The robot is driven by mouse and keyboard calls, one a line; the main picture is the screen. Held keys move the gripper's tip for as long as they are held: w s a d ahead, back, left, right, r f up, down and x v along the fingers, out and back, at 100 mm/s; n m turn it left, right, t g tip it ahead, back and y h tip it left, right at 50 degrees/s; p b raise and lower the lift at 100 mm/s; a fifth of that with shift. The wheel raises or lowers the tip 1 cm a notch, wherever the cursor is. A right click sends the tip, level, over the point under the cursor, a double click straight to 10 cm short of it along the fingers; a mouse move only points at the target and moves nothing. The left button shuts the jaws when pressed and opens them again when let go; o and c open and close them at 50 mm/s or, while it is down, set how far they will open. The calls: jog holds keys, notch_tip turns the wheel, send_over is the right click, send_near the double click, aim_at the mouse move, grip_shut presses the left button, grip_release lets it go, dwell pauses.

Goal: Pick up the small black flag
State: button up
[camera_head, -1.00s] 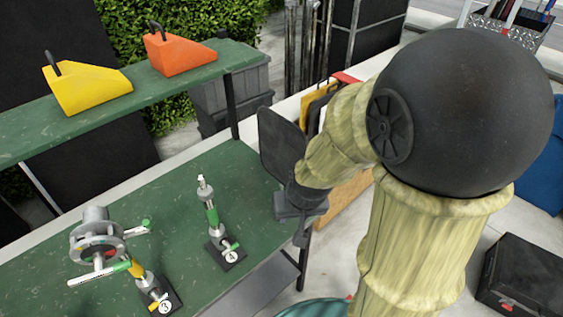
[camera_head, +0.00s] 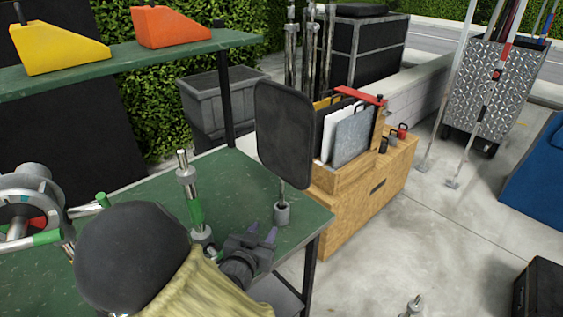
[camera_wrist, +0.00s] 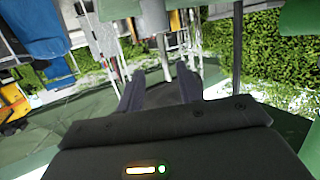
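The small black flag (camera_head: 284,135) is a dark panel with rounded corners. It stands upright on a thin stem in a grey cup (camera_head: 282,214) near the right end of the green table (camera_head: 318,216). My gripper (camera_head: 262,234) is low over the table, just left of and nearer than the cup. Its two fingers are apart, with nothing seen held between them. In the wrist view the fingers (camera_wrist: 160,90) also show apart. I cannot make out the flag for sure there.
A metal stand (camera_head: 190,195) with a green band is left of my gripper. A wooden crate (camera_head: 365,190) holding several panels stands behind the flag. A shelf (camera_head: 115,62) bears yellow and orange wedges. Open floor (camera_head: 430,230) lies to the right.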

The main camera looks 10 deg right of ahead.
aim_at(281, 193)
jog(key=shift+s+a+r+t+h+b, duration=0.1)
jog(key=shift+s+a+t+h+b, duration=0.55)
jog(key=shift+t+h, duration=0.25)
jog(key=shift+w+d, duration=0.1)
jog(key=shift+w, duration=0.05)
jog(key=x, duration=1.2)
jog(key=shift+w, duration=0.1)
jog(key=x, duration=0.2)
jog(key=p+x, duration=0.1)
jog(key=x, duration=0.2)
jog(key=shift+w+r, duration=0.15)
jog(key=shift+r, duration=0.05)
